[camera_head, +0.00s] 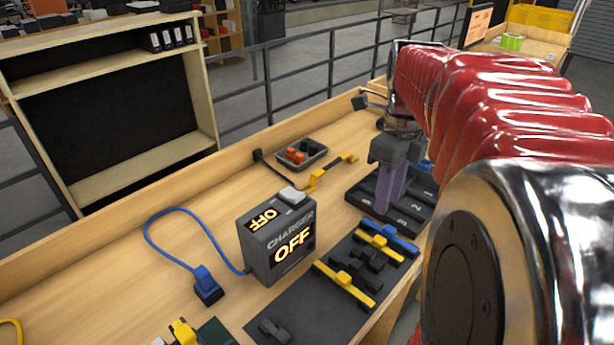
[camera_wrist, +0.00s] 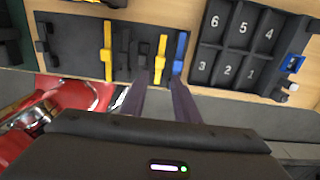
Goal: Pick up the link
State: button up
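A dark mat (camera_head: 300,312) holds several candidate link pieces; I cannot tell which one is the link. They are a long yellow bar (camera_head: 345,284), black pieces (camera_head: 362,262), a shorter yellow bar (camera_head: 380,246), a blue bar (camera_head: 392,237) and a black piece (camera_head: 274,331) near the mat's front end. In the wrist view, the short yellow bar (camera_wrist: 160,60) and blue bar (camera_wrist: 180,54) lie just beyond the fingertips. My gripper (camera_head: 388,207) points down, its two purple fingers apart and empty. The fingers also show in the wrist view (camera_wrist: 160,82).
A black numbered tray (camera_head: 360,197) stands beside the mat. A charger box (camera_head: 278,240) reading OFF stands on the bench, with a blue plug (camera_head: 207,286) on a cable. A small tray with orange parts (camera_head: 301,153) and a yellow tool (camera_head: 330,174) lie behind.

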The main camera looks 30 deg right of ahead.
aim_at(379, 239)
dwell(0.3)
jog(key=shift+f, duration=4.3)
jog(key=shift+s+d+f, duration=0.1)
jog(key=shift+f, duration=2.5)
jog(key=shift+c, duration=0.4)
grip_shut()
